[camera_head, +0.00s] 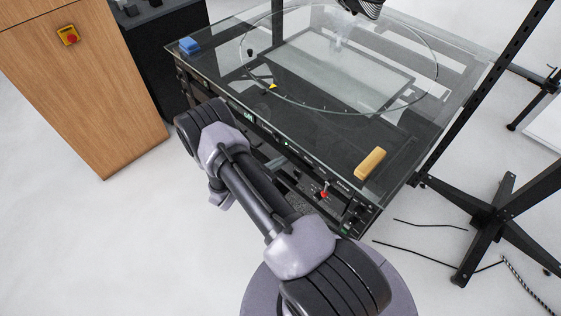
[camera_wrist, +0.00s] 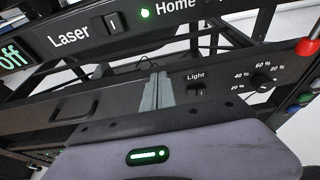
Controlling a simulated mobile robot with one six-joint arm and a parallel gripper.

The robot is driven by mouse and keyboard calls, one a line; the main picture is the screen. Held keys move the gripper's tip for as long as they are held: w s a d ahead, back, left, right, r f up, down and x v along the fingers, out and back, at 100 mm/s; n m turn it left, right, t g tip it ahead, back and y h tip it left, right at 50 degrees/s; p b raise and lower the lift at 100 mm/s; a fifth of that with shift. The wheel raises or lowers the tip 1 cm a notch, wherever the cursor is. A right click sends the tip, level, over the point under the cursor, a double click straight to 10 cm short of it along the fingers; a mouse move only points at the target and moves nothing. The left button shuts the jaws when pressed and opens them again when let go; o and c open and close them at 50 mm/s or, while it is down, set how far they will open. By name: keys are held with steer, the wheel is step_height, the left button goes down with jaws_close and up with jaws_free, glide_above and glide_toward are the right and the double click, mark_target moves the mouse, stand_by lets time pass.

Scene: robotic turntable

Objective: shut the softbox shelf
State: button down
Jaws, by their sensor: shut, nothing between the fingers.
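In the wrist view, my gripper (camera_wrist: 156,90) is shut with its two grey fingers together and nothing between them. The fingers point at a black front panel (camera_wrist: 228,84) marked Light, with a rocker switch and a percentage dial, which I take to be the softbox shelf front. A dark handle shape (camera_wrist: 76,113) shows left of the fingers. Whether the fingertips touch the panel is unclear. In the head view, the shelf area (camera_head: 290,183) lies under the turntable's front edge, partly hidden by my arm. My gripper is hidden there. How far out the shelf stands is unclear.
The upper control strip (camera_wrist: 130,20) with Laser and Home labels runs above the fingers. A red-tipped lever (camera_wrist: 307,46) is at right. The glass top (camera_head: 330,90) holds a blue block (camera_head: 190,46) and a yellow block (camera_head: 370,163). A wooden cabinet (camera_head: 90,90) stands left, a black stand (camera_head: 490,228) right.

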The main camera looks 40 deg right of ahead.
steer(key=shift+d+r, duration=0.1)
steer(key=f+p+v, duration=0.1)
steer(key=p+v, duration=0.2)
steer(key=v, duration=1.1)
steer(key=s+a+r+m+g+y, duration=0.25)
steer(key=r+m, duration=0.35)
steer(key=r, duration=0.4)
steer(key=s+a+r+m+g+y, duration=0.15)
steer(key=r+m+y, duration=0.3)
steer(key=r, duration=0.65)
steer(key=s+a+r+m+t+y, duration=0.4)
steer(key=s+a+r+m, duration=0.2)
steer(key=r, duration=0.3)
steer(key=s+a+r+m+t+y, duration=0.4)
steer(key=s+a+r+m+y, duration=0.1)
steer(key=s+a+r+m, duration=0.2)
steer(key=shift+s+r+t+y, duration=0.3)
steer(key=shift+r+t, duration=0.1)
steer(key=shift+r, duration=0.45)
